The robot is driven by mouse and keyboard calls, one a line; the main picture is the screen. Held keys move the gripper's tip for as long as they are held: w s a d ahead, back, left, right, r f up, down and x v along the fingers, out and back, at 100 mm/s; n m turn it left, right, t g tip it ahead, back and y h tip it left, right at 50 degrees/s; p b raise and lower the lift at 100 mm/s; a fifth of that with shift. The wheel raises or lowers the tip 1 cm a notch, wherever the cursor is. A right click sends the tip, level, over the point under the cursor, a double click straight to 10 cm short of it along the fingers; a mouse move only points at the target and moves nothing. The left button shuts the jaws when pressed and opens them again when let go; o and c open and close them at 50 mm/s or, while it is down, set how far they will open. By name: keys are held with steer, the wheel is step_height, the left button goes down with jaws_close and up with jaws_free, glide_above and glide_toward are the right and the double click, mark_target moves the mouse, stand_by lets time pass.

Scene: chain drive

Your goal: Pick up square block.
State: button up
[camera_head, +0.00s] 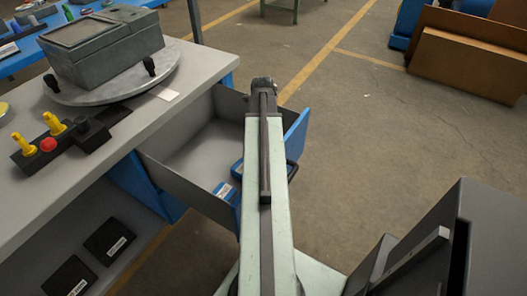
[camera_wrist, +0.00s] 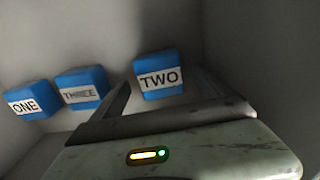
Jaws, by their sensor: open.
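Three blue blocks with white labels show in the wrist view: block ONE (camera_wrist: 33,100) at far left, block THREE (camera_wrist: 82,88) beside it, and block TWO (camera_wrist: 159,76) right of these. All look box-shaped; I cannot tell which one is the square block. My gripper (camera_wrist: 163,84) is open and empty, its two dark fingers pointing toward block TWO, which appears between and beyond them. Whether they touch it is unclear. In the head view, blue blocks (camera_head: 224,190) lie in an open drawer, partly hidden by my arm, which also hides the gripper.
The drawer (camera_head: 185,186) has grey walls around the blocks. The grey workbench (camera_head: 45,205) beside it carries a metal box (camera_head: 110,55) on a round plate and a black strip (camera_head: 65,145) with yellow and red knobs. Open floor (camera_head: 400,130) lies to the right.

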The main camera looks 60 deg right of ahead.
step_height(320, 180, down, 3)
steer(key=shift+f+b, duration=0.1)
steer(key=shift+b, duration=0.75)
steer(key=shift+r, duration=0.2)
steer(key=c, duration=1.9)
step_height(320, 180, up, 10)
steer(key=p, duration=1)
steer(key=shift+r+p, duration=0.2)
steer(key=shift+p, duration=0.15)
